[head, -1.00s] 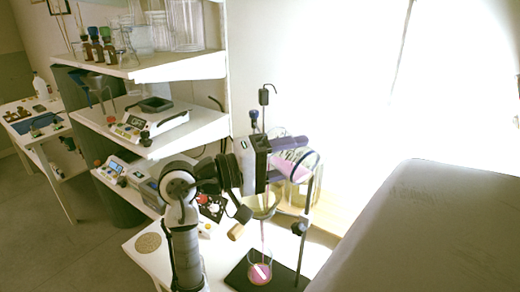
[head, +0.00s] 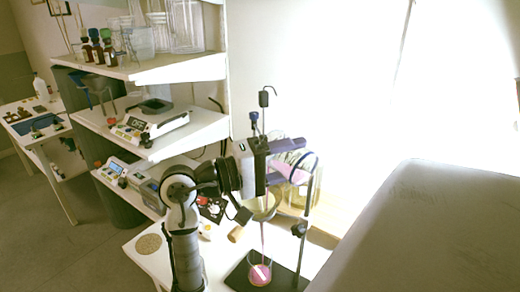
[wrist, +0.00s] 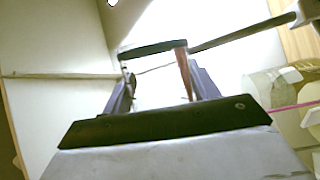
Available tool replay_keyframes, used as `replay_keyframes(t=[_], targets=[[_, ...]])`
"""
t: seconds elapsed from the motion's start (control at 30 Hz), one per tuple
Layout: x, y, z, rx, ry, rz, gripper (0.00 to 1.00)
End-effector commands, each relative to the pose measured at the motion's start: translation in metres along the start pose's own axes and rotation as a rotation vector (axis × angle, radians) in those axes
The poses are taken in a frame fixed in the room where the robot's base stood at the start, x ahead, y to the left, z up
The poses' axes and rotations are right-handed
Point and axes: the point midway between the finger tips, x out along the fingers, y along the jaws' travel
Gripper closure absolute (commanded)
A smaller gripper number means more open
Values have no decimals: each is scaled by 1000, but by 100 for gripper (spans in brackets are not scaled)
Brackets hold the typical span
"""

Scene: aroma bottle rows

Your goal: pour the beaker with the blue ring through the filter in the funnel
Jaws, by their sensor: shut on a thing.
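The beaker with the blue ring (head: 291,171) is tilted in the head view, with pink liquid inside. My gripper (head: 290,146) is shut on it and holds it above the funnel (head: 263,206). The funnel hangs on a stand; the filter inside cannot be made out. A thin pink streak runs below the funnel towards a receiving beaker (head: 260,272), which has pink liquid in its bottom. In the wrist view, my gripper's fingers (wrist: 160,72) reach forward on either side of a dark band. The beaker's mouth is unclear there.
The stand has a black base (head: 290,280) and an upright rod (head: 304,218) close to the beaker. A cork-coloured round mat (head: 148,244) lies on the table at left. Shelves (head: 180,68) with glassware and a balance (head: 150,120) rise behind my arm.

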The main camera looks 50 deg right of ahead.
Motion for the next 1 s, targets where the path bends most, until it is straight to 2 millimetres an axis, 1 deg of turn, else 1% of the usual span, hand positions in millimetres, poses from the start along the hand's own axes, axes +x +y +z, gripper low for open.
replay_keyframes(t=[1.0], targets=[[0, 3, -2, -41, 6, 18, 67]])
